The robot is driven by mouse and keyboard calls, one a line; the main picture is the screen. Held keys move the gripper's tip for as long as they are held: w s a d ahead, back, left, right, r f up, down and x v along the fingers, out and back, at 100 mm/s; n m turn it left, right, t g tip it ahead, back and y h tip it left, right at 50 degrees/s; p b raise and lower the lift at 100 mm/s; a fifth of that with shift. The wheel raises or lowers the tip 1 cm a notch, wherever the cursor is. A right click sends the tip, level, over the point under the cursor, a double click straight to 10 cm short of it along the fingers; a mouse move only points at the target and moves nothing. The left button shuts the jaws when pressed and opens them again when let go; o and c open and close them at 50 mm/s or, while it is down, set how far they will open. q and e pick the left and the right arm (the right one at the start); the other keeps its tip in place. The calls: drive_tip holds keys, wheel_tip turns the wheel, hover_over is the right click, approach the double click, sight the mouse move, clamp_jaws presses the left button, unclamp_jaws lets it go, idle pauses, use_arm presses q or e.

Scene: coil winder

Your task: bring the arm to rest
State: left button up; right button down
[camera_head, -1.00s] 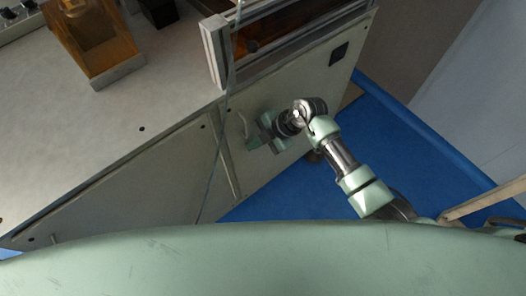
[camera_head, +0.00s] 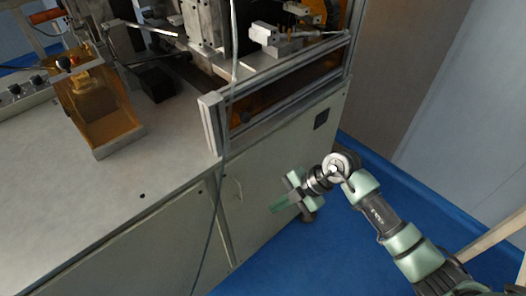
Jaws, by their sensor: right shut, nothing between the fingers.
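My right arm reaches in from the lower right, and its green gripper (camera_head: 280,207) hangs in front of the cabinet's side panel. The gripper is shut with nothing between its fingers. It looks close to the panel, but I cannot tell whether it touches. The coil winder (camera_head: 200,25) stands on the cabinet (camera_head: 262,165) at the top of the view. My left arm and gripper are out of view.
A thin cable (camera_head: 219,180) hangs down the cabinet's front. A metal frame (camera_head: 290,80) edges the machine. Blue floor (camera_head: 345,250) lies open below. A pale wall (camera_head: 440,100) stands at right.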

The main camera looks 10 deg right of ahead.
drive_tip(key=w+a+f+m+t+y, duration=0.1)
drive_tip(key=a+f+m+t+y, duration=0.3)
drive_tip(key=a+f+m+y, duration=0.15)
drive_tip(key=s+d+f+m+t+h, duration=0.2)
drive_tip(key=d+f+m+t+h, duration=0.15)
drive_tip(key=d+f+m, duration=0.45)
drive_tip(key=s+d+f+m+t+h, duration=0.25)
drive_tip(key=d+f+h, duration=0.2)
drive_tip(key=f, duration=0.55)
drive_tip(key=s+d+f+m+g+h, duration=0.4)
drive_tip(key=s+d+f, duration=0.2)
drive_tip(key=s+f, duration=0.65)
drive_tip(key=s+d+f+m+g, duration=0.1)
drive_tip(key=s+f+g, duration=0.2)
drive_tip(key=s, duration=0.8)
drive_tip(key=s+f+m+g, duration=0.1)
drive_tip(key=s+f+g, duration=0.2)
drive_tip(key=s, duration=0.9)
drive_tip(key=shift+d+f+m+h, duration=0.4)
drive_tip(key=shift+f+h, duration=0.05)
